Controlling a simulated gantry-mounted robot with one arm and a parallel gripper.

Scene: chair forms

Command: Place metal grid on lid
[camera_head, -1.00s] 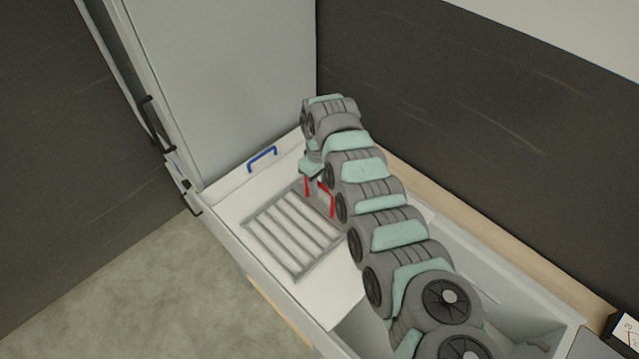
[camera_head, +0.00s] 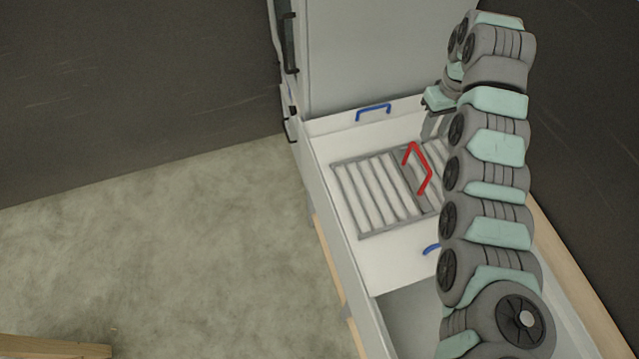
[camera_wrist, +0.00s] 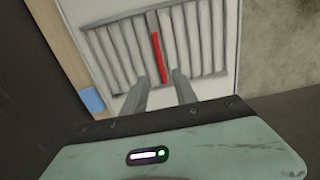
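The metal grid (camera_head: 375,195) is a grey slatted frame with a red handle (camera_head: 419,168) across its middle. It lies flat on the white lid (camera_head: 395,258), which has blue handles (camera_head: 373,111) at its far and near ends. The grid (camera_wrist: 120,50) and red handle (camera_wrist: 158,57) also show in the wrist view. My gripper (camera_wrist: 164,78) is open and empty, with its two fingers apart and the red handle just beyond their tips. In the head view my arm hides the right part of the grid and lid.
The lid sits on a long white chest, whose open compartment (camera_head: 405,320) is on the near side. A tall light-grey panel (camera_head: 375,50) stands behind the lid. A dark wall is close on the right. Open floor (camera_head: 200,240) lies to the left.

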